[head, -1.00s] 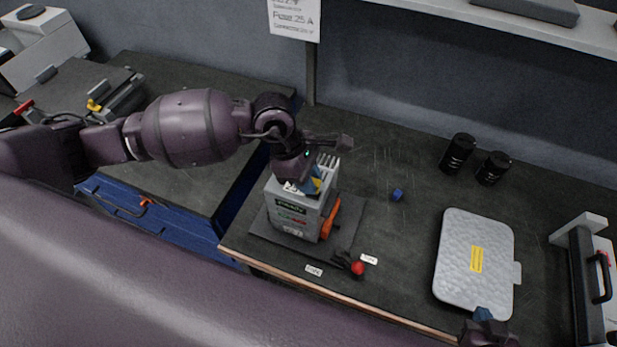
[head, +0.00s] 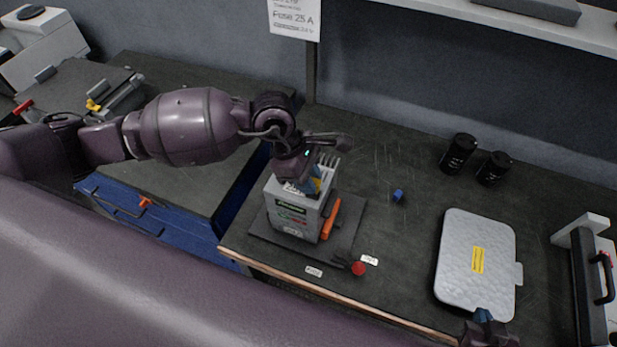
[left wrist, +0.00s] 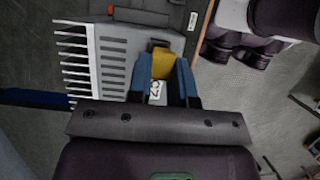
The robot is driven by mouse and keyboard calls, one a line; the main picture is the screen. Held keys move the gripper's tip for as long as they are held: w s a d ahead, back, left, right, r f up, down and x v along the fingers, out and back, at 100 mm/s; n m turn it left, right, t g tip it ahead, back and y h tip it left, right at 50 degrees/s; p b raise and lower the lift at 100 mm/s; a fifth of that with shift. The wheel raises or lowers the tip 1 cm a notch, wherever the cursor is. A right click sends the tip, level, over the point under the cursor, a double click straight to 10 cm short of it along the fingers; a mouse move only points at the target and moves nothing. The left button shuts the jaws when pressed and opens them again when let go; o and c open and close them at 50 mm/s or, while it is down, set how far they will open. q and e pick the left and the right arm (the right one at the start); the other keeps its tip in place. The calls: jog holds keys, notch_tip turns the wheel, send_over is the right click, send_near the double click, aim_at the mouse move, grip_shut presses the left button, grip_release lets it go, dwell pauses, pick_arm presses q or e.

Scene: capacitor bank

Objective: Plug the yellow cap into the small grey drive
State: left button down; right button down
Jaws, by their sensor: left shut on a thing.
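The small grey drive (head: 296,215) stands upright on a dark mat, with pale fins at its far side and a printed front. In the left wrist view its grey body (left wrist: 113,62) and pale fins (left wrist: 72,62) lie left of the fingers. My left gripper (head: 314,186) is at the top of the drive. Its blue fingers are shut on the yellow cap (left wrist: 162,62), which has a white label at its near end. Whether the cap touches a socket is hidden. My right gripper (head: 483,318) is at the lower right; its finger gap is not clear.
An orange handle (head: 331,220) is beside the drive. A red knob (head: 358,268) is near the front edge, and a small blue block (head: 398,196) is right of the drive. Black cylinders (head: 459,153) and a grey panel (head: 473,262) are further right. The middle-back bench is clear.

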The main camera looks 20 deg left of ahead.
jog(key=shift+s+f, duration=0.1)
jog(key=shift+f, duration=0.1)
pick_arm(q)
jog(key=shift+f+b, duration=0.6)
pick_arm(e)
jog(key=shift+f, duration=0.55)
pick_arm(q)
jog(key=c, duration=0.9)
grip_release()
jog(key=shift+c, duration=0.2)
pick_arm(e)
jog(key=shift+w+b, duration=0.25)
jog(key=shift+b, duration=0.05)
pick_arm(q)
jog(key=v, duration=1)
jog(key=shift+r, duration=0.4)
pick_arm(e)
jog(key=shift+f, duration=0.25)
pick_arm(q)
jog(key=shift+a, duration=0.1)
pick_arm(e)
jog(key=shift+s, duration=0.2)
